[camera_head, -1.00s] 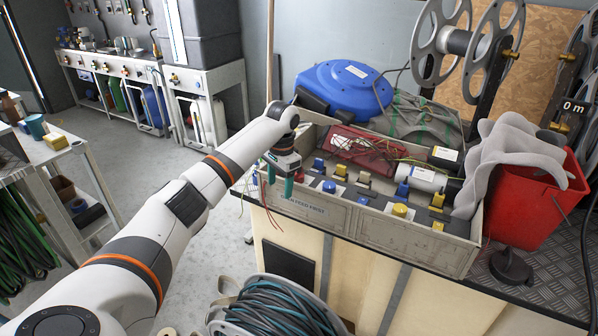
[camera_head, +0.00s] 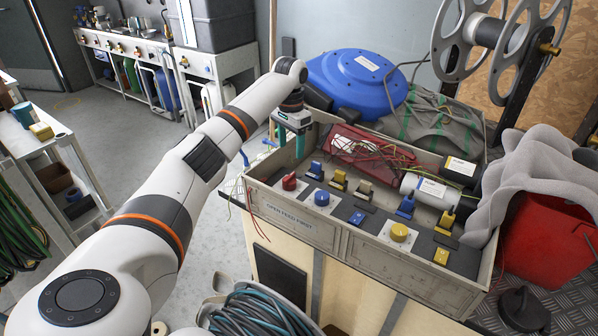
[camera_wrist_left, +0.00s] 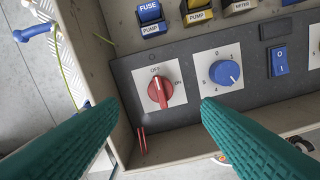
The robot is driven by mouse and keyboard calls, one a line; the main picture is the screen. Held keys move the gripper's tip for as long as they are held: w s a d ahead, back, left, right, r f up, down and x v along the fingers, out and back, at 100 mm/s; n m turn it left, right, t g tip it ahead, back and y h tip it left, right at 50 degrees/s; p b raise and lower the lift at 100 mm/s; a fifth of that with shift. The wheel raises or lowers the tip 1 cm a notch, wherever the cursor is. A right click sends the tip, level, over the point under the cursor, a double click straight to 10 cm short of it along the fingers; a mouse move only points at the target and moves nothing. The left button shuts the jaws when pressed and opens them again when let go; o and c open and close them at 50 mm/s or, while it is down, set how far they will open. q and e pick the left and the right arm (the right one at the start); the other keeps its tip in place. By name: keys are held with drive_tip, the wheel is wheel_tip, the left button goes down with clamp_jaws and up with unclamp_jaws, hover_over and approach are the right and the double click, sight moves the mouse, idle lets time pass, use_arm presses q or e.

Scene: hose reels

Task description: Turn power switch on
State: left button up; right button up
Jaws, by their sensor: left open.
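A red rotary switch (camera_head: 289,181) sits on a white plate at the left end of the control box (camera_head: 385,262). In the left wrist view the red switch (camera_wrist_left: 159,91) has OFF above and ON at right; its grip points up toward OFF. A blue round knob (camera_head: 322,198) is to its right, also in the wrist view (camera_wrist_left: 224,73), followed by a blue rocker switch (camera_head: 357,217), marked I and O in the wrist view (camera_wrist_left: 280,61). My left gripper (camera_head: 290,142) is open and empty by the box's far left corner. In the wrist view its teal fingers (camera_wrist_left: 159,104) spread either side of the red switch, apparently apart from it.
A yellow knob (camera_head: 399,232) and coloured switches fill the box. A blue hose reel (camera_head: 357,82) stands behind, a red bucket (camera_head: 545,240) with grey cloth (camera_head: 530,172) at right. Loose wires hang over the box's left edge. A coiled hose (camera_head: 262,312) is below.

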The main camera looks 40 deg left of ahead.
sight(290, 176)
use_arm(q)
drive_tip(key=f, duration=0.4)
drive_tip(key=s+f, duration=0.1)
drive_tip(key=f, duration=0.5)
drive_tip(key=shift+w+b, duration=0.2)
drive_tip(key=shift+b, duration=0.1)
drive_tip(key=shift+f, duration=0.6)
use_arm(e)
drive_tip(key=shift+s+d+f, duration=0.15)
drive_tip(key=shift+s+f, duration=0.15)
drive_tip(key=shift+s, duration=0.35)
use_arm(q)
drive_tip(key=c, duration=1)
